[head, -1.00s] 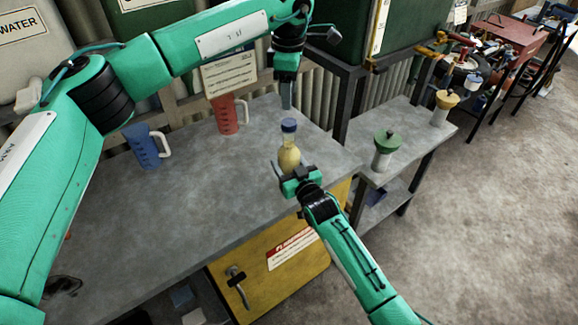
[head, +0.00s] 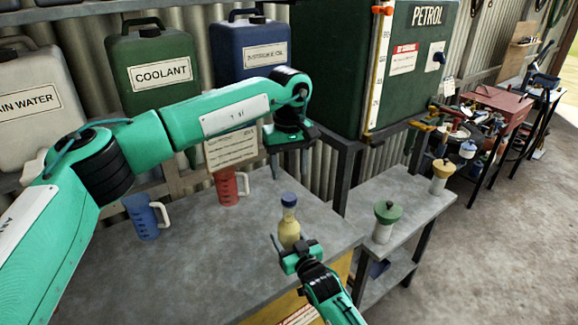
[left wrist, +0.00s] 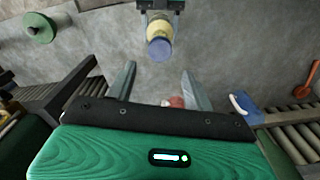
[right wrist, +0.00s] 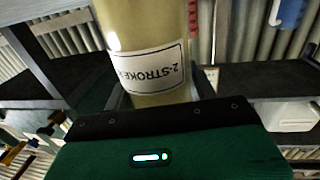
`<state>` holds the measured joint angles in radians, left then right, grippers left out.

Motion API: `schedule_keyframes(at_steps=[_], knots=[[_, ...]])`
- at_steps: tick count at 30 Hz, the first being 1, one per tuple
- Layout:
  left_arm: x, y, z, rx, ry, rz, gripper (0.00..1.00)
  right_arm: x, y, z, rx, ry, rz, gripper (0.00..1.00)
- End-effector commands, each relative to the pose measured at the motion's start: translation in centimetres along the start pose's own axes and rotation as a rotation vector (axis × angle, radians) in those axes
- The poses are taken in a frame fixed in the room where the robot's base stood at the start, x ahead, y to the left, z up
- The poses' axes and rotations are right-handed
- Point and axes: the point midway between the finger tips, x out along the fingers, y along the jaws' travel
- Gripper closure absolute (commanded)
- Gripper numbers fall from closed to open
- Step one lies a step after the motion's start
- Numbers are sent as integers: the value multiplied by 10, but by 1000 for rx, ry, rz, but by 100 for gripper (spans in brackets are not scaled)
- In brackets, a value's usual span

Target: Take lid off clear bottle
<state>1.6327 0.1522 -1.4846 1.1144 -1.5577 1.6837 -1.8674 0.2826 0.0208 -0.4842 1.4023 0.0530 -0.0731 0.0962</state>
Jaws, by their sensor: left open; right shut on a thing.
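The clear bottle (head: 289,230) holds yellowish liquid and stands upright at the right part of the grey bench. Its blue lid (head: 288,199) is on top. My right gripper (head: 296,252) is shut around the bottle's lower body; the right wrist view shows the bottle (right wrist: 150,60) with a "2-STROKE" label between the fingers. My left gripper (head: 289,160) is open and empty, pointing down above and behind the lid. In the left wrist view the lid (left wrist: 160,49) lies beyond the open fingertips, apart from them.
A blue jug (head: 146,217) and a red jug (head: 228,188) stand on the bench to the left. A lower side bench at right carries a green-lidded container (head: 386,222) and a yellow-lidded one (head: 440,177). The petrol tank (head: 420,60) stands behind.

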Motion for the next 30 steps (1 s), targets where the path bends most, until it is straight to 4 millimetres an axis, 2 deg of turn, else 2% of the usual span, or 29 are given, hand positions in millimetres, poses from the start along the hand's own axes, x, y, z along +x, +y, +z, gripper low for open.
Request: schedule_keyframes(at_steps=[7, 18, 21, 30], knots=[[9, 0, 0, 75, -1, -1, 48, 0, 0, 1, 0, -2, 0, 100], [63, 0, 0, 73, -1, -1, 48, 0, 0, 1, 0, -2, 0, 100], [72, 0, 0, 73, 0, 0, 48, 0, 0, 1, 0, -2, 0, 100], [80, 0, 0, 73, 1, 0, 48, 0, 0, 1, 0, -2, 0, 100]])
